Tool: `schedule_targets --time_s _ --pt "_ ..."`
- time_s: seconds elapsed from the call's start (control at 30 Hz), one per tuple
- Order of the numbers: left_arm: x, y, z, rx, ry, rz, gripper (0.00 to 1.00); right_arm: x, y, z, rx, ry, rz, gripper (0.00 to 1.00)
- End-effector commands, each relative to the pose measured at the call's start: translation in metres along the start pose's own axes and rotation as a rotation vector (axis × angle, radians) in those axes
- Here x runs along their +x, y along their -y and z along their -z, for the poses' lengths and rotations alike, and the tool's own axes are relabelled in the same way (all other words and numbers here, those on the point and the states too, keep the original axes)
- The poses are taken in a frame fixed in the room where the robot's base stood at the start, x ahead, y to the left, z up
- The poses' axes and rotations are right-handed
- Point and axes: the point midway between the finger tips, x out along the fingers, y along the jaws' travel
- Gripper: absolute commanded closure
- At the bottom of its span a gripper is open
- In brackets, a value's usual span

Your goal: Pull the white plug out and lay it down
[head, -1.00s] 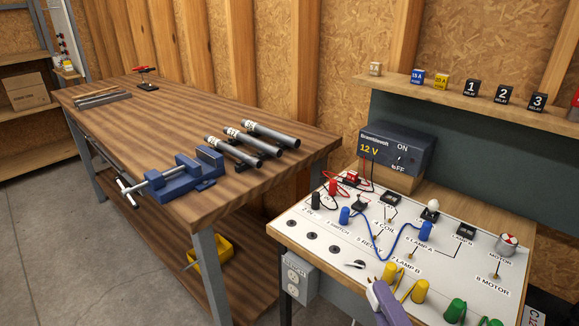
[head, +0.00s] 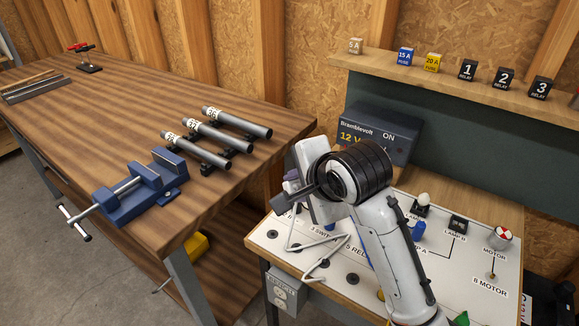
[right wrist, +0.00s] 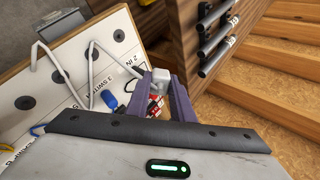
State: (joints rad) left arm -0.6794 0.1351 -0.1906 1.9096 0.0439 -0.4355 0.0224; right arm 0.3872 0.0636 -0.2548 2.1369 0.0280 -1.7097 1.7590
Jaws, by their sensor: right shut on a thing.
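My right gripper (head: 293,187) is over the left part of the white circuit board (head: 470,266), turned toward the left. In the right wrist view its purple fingers (right wrist: 164,92) are shut on the white plug (right wrist: 159,77). The plug shows as a pale block between the fingertips; its lower end is hidden, and I cannot tell how far it stands from the board. A bent white lead (head: 318,243) hangs over the board below the gripper; it also shows in the right wrist view (right wrist: 96,62). My left gripper is out of view.
The wooden workbench (head: 222,190) on the left carries a blue vise (head: 140,190) and three grey tubes (head: 205,140). The 12 V supply (head: 378,133) stands behind my right arm. Blue plugs (head: 419,230) and dark sockets (head: 352,279) are on the board.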

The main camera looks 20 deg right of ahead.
Motion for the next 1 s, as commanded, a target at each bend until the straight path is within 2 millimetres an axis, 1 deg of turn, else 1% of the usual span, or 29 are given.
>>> schedule_targets --time_s 0.03,0.1,0.23,0.73,1.0 --pt "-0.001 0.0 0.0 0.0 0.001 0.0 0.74 -0.003 0.004 0.001 -0.003 0.002 -0.01 1.0" --pt "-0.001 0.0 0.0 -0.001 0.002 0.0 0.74 -0.005 0.004 0.0 -0.006 0.006 -0.022 1.0" --pt "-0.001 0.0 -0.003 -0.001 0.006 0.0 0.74 -0.001 -0.001 0.0 -0.006 0.006 -0.028 1.0" --pt "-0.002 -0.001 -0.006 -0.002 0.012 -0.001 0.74 0.033 -0.036 0.001 -0.006 0.005 -0.028 1.0" --pt "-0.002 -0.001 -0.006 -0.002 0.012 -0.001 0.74 0.047 -0.05 0.001 -0.006 0.005 -0.027 1.0"
